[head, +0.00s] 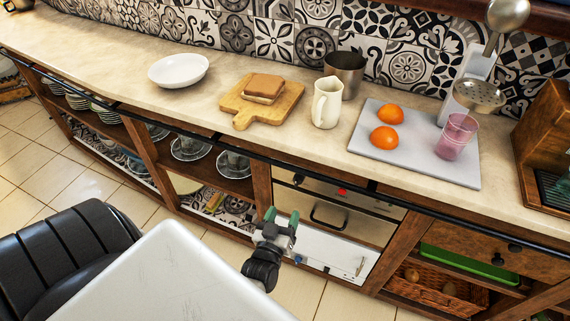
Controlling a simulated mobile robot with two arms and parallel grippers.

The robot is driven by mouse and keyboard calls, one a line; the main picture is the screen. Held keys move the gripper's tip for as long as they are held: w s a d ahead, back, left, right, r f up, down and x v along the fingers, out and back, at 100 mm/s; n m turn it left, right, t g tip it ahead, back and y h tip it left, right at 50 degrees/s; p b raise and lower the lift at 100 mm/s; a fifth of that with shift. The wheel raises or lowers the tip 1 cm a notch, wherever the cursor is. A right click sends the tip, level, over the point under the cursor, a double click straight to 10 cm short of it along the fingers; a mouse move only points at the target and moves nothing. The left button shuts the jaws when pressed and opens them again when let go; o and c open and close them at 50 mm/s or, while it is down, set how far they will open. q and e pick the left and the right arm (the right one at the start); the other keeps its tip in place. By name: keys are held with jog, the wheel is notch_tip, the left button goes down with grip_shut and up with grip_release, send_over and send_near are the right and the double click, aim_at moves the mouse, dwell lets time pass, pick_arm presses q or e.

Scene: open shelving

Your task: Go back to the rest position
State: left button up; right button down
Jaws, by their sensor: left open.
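My left gripper (280,218) is in front of the shelving, below the counter's front edge. Its two green-tipped fingers are apart, with nothing between them. It is close in the picture to the oven-like unit (322,213) with a dark handle; I cannot tell how far it is from it. My right gripper is not in view.
The counter (130,75) holds a white plate (178,70), a board with a sandwich (265,88), a cream jug (326,103), a metal cup (345,70) and a grey tray (410,162) with oranges and a pink glass (456,138). Open shelves below hold dishes. Tiled floor (65,190) is clear at left.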

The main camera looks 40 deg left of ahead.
pick_arm(q)
jog(key=shift+f, duration=0.1)
dwell(0.3)
jog(key=s+d+f+m+g+h+p, duration=0.1)
jog(key=s+d+f+m+g+h, duration=0.25)
jog(key=f, duration=0.55)
jog(key=s+d+f+m+g+h+p, duration=0.1)
jog(key=s+d+f+g+h, duration=0.2)
jog(key=s+f, duration=0.5)
jog(key=s+f+m+g, duration=0.1)
jog(key=s+f+g, duration=0.2)
jog(key=s, duration=0.4)
jog(key=s+f+m+g+p, duration=0.1)
jog(key=s+f+g, duration=0.2)
jog(key=s+f, duration=0.3)
jog(key=s+a+f+m+g+p, duration=0.1)
jog(key=s+f+g, duration=0.3)
jog(key=s, duration=0.5)
jog(key=shift+s+f+m+y, duration=0.35)
jog(key=shift+f+m, duration=0.1)
jog(key=shift+f, duration=0.05)
